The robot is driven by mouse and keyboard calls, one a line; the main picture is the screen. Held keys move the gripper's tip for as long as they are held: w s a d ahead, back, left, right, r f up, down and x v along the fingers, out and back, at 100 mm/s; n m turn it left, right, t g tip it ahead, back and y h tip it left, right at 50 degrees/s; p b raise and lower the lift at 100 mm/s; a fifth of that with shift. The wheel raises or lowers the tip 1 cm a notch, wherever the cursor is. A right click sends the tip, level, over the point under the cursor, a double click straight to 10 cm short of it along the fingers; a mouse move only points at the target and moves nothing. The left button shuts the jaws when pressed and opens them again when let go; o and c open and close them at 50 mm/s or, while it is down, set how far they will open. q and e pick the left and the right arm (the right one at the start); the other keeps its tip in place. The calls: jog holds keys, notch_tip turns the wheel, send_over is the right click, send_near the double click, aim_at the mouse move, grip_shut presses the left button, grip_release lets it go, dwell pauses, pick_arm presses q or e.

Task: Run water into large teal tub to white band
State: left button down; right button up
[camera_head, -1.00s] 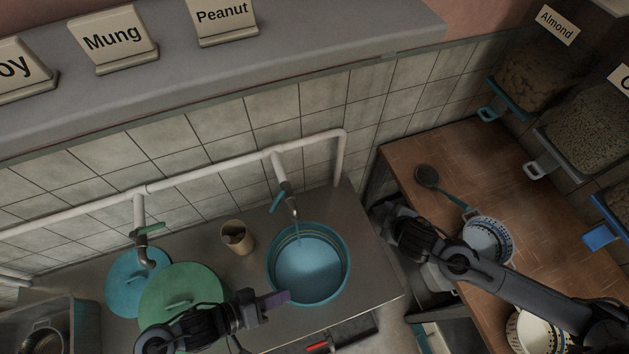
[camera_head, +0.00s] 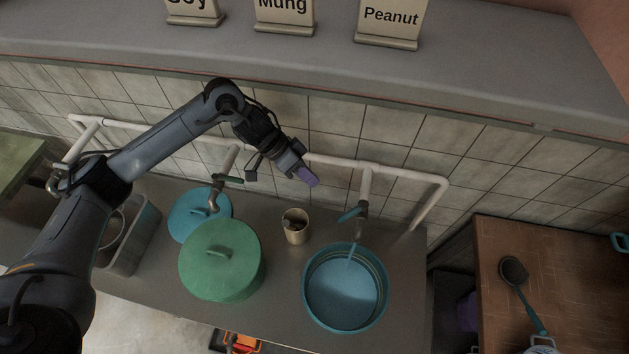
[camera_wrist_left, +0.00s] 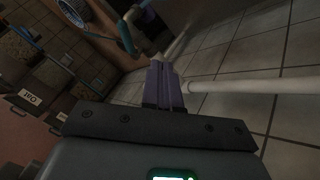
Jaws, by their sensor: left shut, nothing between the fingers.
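The large teal tub (camera_head: 307,300) stands on the metal counter under the right-hand tap (camera_head: 362,209). A thin stream of water runs from this tap into it. The water (camera_head: 343,292) in the tub is pale blue; I cannot make out the white band against its surface. The tap's teal handle (camera_head: 350,215) points to the left. My left gripper (camera_head: 308,177) is shut and empty, with purple fingertips, by the wall pipe, up and left of the tap. Its shut fingers also show in the left wrist view (camera_wrist_left: 164,84). My right gripper is out of view.
A green lidded pot (camera_head: 221,260), a blue lid (camera_head: 198,214) and a beige cup (camera_head: 295,227) stand left of the tub. A second tap (camera_head: 216,194) and the white pipe (camera_head: 405,174) run along the tiled wall. A wooden table (camera_head: 580,265) is at right.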

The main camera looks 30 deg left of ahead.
aim_at(353, 212)
pick_arm(q)
jog(key=d+f+p, duration=0.1)
jog(key=d+f, duration=0.4)
jog(key=d, duration=0.3)
jog(key=shift+s+d+f, duration=0.2)
jog(key=shift+d+f, duration=0.05)
jog(key=shift+d, duration=0.1)
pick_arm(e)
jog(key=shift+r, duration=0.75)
